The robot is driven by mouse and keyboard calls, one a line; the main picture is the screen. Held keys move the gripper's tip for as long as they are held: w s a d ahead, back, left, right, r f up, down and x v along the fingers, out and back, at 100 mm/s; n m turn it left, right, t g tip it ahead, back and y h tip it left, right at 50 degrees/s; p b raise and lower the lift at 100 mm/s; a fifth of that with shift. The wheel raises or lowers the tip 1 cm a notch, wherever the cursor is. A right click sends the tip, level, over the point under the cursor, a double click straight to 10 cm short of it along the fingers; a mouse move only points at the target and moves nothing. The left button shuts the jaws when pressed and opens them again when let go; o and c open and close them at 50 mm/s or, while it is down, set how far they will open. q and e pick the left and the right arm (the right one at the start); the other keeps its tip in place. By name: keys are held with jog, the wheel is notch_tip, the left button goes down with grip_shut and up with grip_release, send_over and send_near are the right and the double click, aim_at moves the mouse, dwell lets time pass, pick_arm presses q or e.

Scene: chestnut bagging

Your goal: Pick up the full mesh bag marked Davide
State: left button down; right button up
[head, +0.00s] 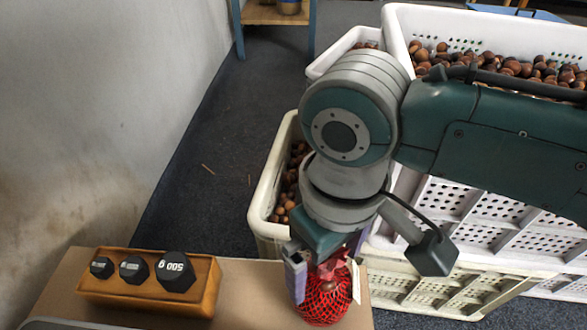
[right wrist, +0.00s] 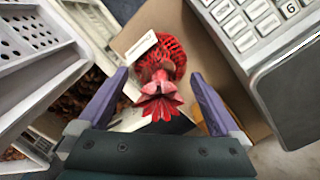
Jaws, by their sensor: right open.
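A full red mesh bag (head: 325,303) stands on the brown table top in the head view, with a gathered top and a white tag (head: 355,281) on its right side. No name on the tag can be read. My right gripper (head: 322,262) comes down over the bag's top, with its jaws open and one finger on either side. In the right wrist view the flared red neck of the bag (right wrist: 160,92) lies between the two purple fingers, with a gap on both sides. The tag (right wrist: 140,46) shows there too. My left gripper is not in view.
An orange-brown block (head: 140,303) with black weights (head: 176,271) sits left on the table (head: 245,290). White crates (head: 470,215) of chestnuts stand at the right, and a cream crate (head: 262,200) is behind the bag. A grey device with keys (right wrist: 258,30) shows in the wrist view.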

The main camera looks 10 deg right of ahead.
jog(key=c, duration=1.2)
jog(key=shift+d+f, duration=0.1)
grip_shut()
jog(key=shift+d, duration=0.1)
